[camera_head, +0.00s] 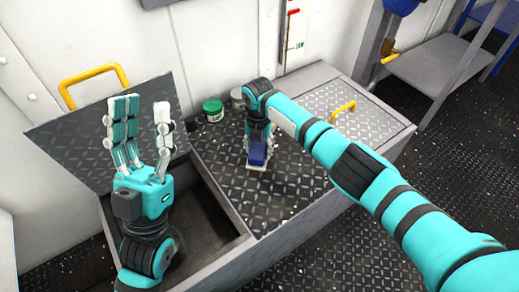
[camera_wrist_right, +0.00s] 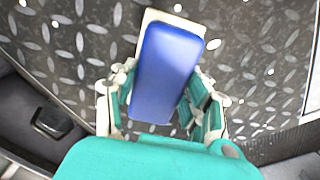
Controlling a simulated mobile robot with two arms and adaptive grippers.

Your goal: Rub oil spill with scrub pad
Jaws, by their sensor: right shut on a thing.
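The scrub pad (camera_head: 258,152) has a blue top and a cream underside. It is at the diamond-plate top of the chest, and in the right wrist view its blue back (camera_wrist_right: 167,72) fills the middle. My right gripper (camera_head: 257,145) points down and is shut on the pad, with fingers on both sides of it (camera_wrist_right: 160,90). I cannot tell whether the pad touches the plate. No oil spill can be clearly made out; the pad and arm hide part of the surface. My left gripper (camera_head: 141,128) is open and empty, fingers up, in front of the raised lid.
An open bin (camera_head: 243,238) with a raised lid (camera_head: 75,140) and yellow handle is at the left. A green jar (camera_head: 213,110) and a grey can (camera_head: 237,97) stand behind the pad. A closed lid with a yellow handle (camera_head: 344,109) is at the right. Plate in front of the pad is clear.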

